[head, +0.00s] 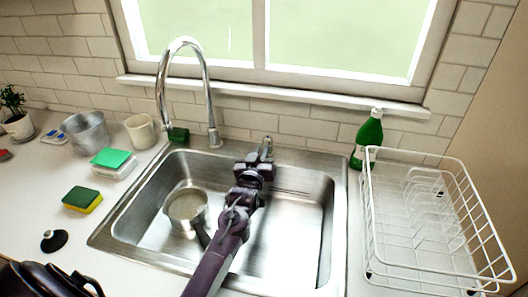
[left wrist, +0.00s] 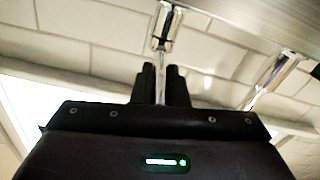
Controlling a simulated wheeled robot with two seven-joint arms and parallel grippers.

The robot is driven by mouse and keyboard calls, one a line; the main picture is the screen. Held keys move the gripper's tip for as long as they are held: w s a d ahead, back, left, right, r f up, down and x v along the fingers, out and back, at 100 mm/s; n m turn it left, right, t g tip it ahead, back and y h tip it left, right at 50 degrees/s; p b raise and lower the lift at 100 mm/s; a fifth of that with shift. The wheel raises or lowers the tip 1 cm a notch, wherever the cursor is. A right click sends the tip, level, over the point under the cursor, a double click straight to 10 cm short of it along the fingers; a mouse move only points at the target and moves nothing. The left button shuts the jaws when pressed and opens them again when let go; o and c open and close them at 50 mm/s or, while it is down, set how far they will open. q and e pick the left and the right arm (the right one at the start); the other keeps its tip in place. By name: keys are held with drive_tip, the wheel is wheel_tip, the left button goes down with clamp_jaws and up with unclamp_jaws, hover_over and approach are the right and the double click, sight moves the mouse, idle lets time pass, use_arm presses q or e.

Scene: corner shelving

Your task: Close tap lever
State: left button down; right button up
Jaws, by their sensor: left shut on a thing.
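The chrome tap lever (head: 266,146) stands at the back rim of the sink, right of the tap's tall curved spout (head: 208,90). My left gripper (head: 262,160) is over the sink's back edge, right at the lever. In the left wrist view, my left gripper's dark fingers (left wrist: 162,84) are closed around the thin metal bar of the lever (left wrist: 165,30). The lever's lower part is partly hidden by the gripper in the head view. The spout's chrome base (left wrist: 276,75) also appears at the right of the wrist view. My right gripper is not in view.
A small pot (head: 186,205) sits in the sink (head: 300,262). A green bottle (head: 369,138) and a white dish rack (head: 436,282) stand to the right. A yellow-green sponge (head: 82,200), metal bucket (head: 85,133) and cup (head: 140,131) are on the left counter.

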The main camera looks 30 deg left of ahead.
use_arm(q)
drive_tip(key=c, duration=1.4)
unclamp_jaws()
drive_tip(key=shift+w+a, duration=0.1)
drive_tip(key=shift+w, duration=0.05)
drive_tip(key=shift+c, duration=0.2)
drive_tip(key=shift+s+f, duration=0.15)
drive_tip(key=shift+s, duration=0.3)
drive_tip(key=b+v, duration=0.1)
drive_tip(key=v, duration=0.6)
